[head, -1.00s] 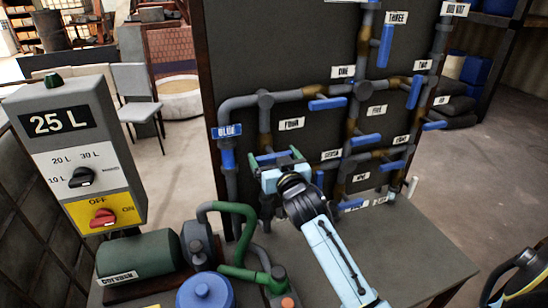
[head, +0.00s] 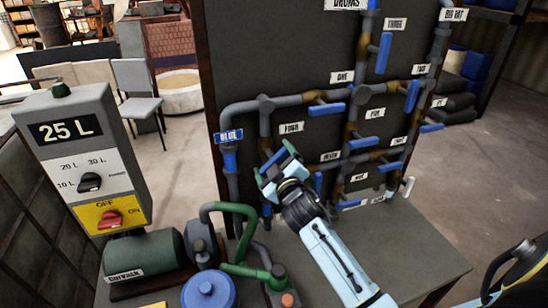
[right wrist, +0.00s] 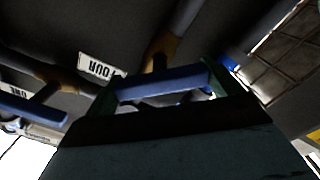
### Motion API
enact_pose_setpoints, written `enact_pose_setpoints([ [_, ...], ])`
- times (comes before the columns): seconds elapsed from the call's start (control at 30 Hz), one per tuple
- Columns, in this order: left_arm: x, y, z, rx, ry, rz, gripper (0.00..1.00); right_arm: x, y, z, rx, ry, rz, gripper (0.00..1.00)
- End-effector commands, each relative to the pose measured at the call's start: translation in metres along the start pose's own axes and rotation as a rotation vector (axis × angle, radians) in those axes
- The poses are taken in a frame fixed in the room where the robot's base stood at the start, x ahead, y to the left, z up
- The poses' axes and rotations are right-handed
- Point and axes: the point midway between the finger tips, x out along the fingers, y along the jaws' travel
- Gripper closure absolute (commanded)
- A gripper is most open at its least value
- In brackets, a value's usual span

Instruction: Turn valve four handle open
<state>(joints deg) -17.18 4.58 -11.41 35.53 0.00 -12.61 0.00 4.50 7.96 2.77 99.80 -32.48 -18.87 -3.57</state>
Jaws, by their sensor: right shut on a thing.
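The valve four handle is a blue bar (right wrist: 160,84), seen close in the right wrist view below the upside-down label FOUR (right wrist: 100,68). My right gripper (right wrist: 161,88) is shut on it, with a green finger at each end of the bar. In the head view, my right gripper (head: 276,162) is at the pipe panel, just below and left of the label FOUR (head: 291,127), and tilted. It hides most of the handle there. My left gripper is not in view.
Several other blue handles are close by, including the one under label ONE (head: 326,109). The BLUE pipe (head: 230,160) runs down to the left. A control box (head: 85,155), a green motor (head: 143,253) and a blue-lidded vessel (head: 208,290) stand at left and front.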

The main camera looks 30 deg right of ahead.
Motion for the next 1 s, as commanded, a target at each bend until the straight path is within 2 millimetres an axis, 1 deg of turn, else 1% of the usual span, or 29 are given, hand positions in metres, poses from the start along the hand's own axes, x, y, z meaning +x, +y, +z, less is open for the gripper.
enact_pose_setpoints([
  [0.3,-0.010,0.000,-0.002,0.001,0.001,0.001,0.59,0.000,0.000,0.000,-0.301,-0.001,-0.001,0.32],
  [0.6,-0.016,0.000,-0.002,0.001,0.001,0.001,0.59,0.000,-0.001,0.001,-0.541,-0.001,-0.001,0.32],
  [0.8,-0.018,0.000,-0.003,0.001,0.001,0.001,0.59,0.000,-0.001,0.000,-0.647,0.000,-0.001,0.32],
  [1.0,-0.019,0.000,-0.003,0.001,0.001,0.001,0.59,0.000,-0.002,0.001,-0.706,0.000,-0.001,0.32],
])
